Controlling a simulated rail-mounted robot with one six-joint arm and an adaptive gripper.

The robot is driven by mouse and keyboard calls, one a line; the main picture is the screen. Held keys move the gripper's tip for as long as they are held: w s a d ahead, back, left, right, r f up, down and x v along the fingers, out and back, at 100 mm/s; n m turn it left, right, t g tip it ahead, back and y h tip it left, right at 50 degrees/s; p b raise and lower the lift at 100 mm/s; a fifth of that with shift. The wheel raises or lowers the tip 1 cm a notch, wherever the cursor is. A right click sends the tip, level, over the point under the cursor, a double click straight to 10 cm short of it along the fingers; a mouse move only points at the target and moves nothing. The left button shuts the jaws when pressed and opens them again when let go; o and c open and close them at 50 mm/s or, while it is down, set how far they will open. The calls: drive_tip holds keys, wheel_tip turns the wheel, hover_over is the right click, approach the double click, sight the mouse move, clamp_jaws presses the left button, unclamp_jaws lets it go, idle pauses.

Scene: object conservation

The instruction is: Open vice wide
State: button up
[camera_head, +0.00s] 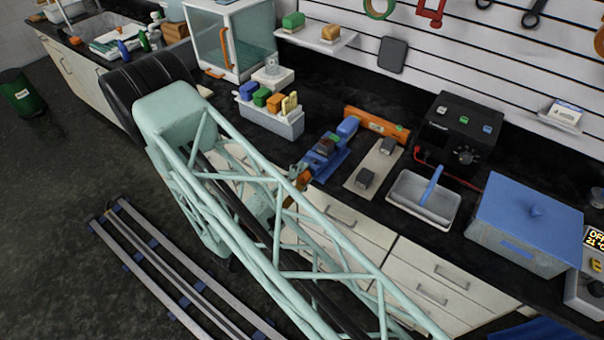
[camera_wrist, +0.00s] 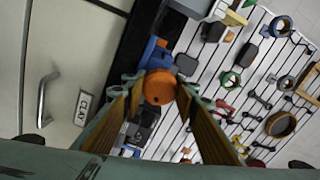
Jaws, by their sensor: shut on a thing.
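The blue vice (camera_head: 325,155) is at the front edge of the dark worktop in the head view, with a small dark and brownish part around its jaws. I cannot tell how wide its jaws are open. Its orange round handle (camera_wrist: 159,87) faces my wrist camera, and some blue of the vice shows behind it. My gripper (camera_wrist: 158,90) has its two fingers on either side of this handle and is shut on it. In the head view my arm covers part of the gripper and the handle's front.
Right of the vice lie a beige board (camera_head: 375,167) with dark blocks, a grey tray (camera_head: 424,200) with a blue handle, a black box (camera_head: 458,135) and a blue-lidded bin (camera_head: 525,225). A grey caddy (camera_head: 270,118) stands left. Drawers (camera_head: 345,228) lie below the worktop.

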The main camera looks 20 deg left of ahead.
drive_tip(key=n+p, duration=0.1)
drive_tip(key=n, duration=0.3)
drive_tip(key=shift+r+n, duration=0.1)
drive_tip(key=shift+n, duration=0.2)
drive_tip(key=shift+n+p, duration=0.55)
drive_tip(key=shift+n, duration=1.25)
drive_tip(key=o, duration=0.9)
drive_tip(key=shift+s+a, duration=0.1)
drive_tip(key=shift+s, duration=0.05)
drive_tip(key=shift+v, duration=5.8)
